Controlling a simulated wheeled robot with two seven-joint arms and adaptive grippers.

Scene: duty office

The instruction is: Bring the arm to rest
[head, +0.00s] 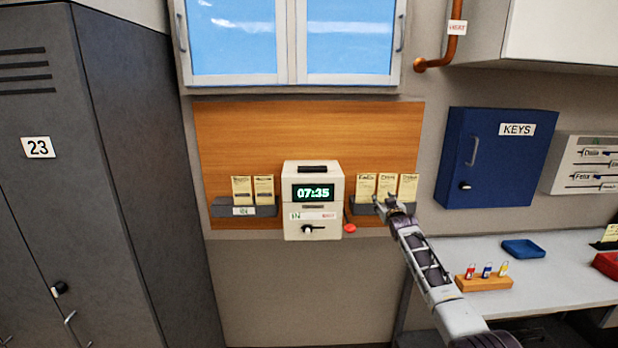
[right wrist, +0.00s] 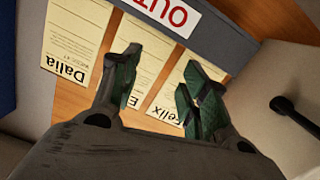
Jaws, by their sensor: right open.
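My right arm (head: 430,265) reaches up from the lower right in the head view. Its gripper (head: 393,207) is in front of the right-hand grey card rack (head: 360,209), right of the time clock (head: 314,218). In the right wrist view the gripper (right wrist: 163,85) has its two fingertips apart, with no object held between them. Behind them are cards reading Dalia (right wrist: 75,50), one partly hidden, and Felix (right wrist: 165,103), and the rack's OUT label (right wrist: 163,10). I cannot tell whether the fingers touch the cards or rack. My left gripper is not in view.
A blue key cabinet (head: 497,160) hangs on the right. Below it a desk (head: 550,265) holds a wooden block (head: 483,283) with small coloured tags and a blue tray (head: 523,249). Grey lockers (head: 120,150) stand left. A red button (head: 349,229) is beside the clock.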

